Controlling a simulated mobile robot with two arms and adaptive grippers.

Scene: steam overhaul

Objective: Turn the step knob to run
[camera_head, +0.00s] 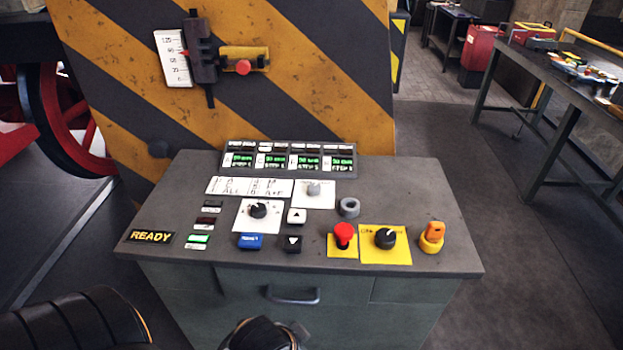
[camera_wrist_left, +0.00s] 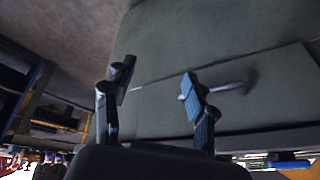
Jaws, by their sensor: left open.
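A grey console (camera_head: 400,185) carries several knobs, and I cannot read which one is labelled step. One black knob (camera_head: 258,210) with a white pointer sits on a white plate at the left centre. Another black knob (camera_head: 385,238) sits on a yellow plate at the right. A small grey knob (camera_head: 314,188) sits on a white plate behind them. My left gripper (camera_wrist_left: 158,82) is open and empty in the left wrist view, low before the cabinet front near the drawer handle (camera_wrist_left: 225,90). It touches no knob. My right gripper is not in view.
A drawer handle (camera_head: 293,297) sticks out in front.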

